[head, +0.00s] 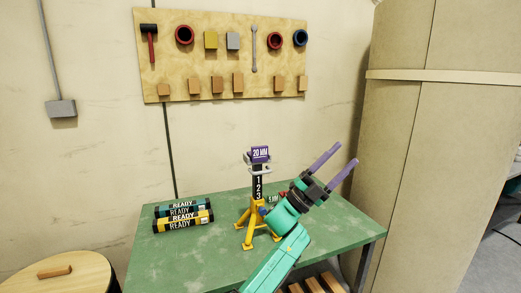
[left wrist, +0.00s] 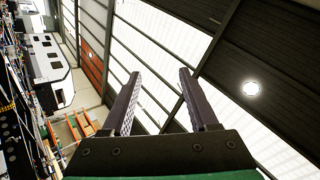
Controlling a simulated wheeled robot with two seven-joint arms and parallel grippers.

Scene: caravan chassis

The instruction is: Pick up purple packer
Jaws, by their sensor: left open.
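The purple packer (head: 260,154), marked "20 MM", sits on top of a yellow jack stand (head: 256,215) whose dark post carries the numbers 1, 2, 3. The stand is on the green table. My left gripper (head: 347,153) is open and empty, to the right of the packer and apart from it, its fingers pointing up and right. My right gripper is not in view.
Labelled "READY" packs (head: 183,215) lie on the left of the green table (head: 205,256). A partly hidden "5 MM" piece (head: 272,199) and a small red item are beside my arm. A tool board (head: 222,55) hangs behind. A tall beige panel (head: 405,160) stands at right.

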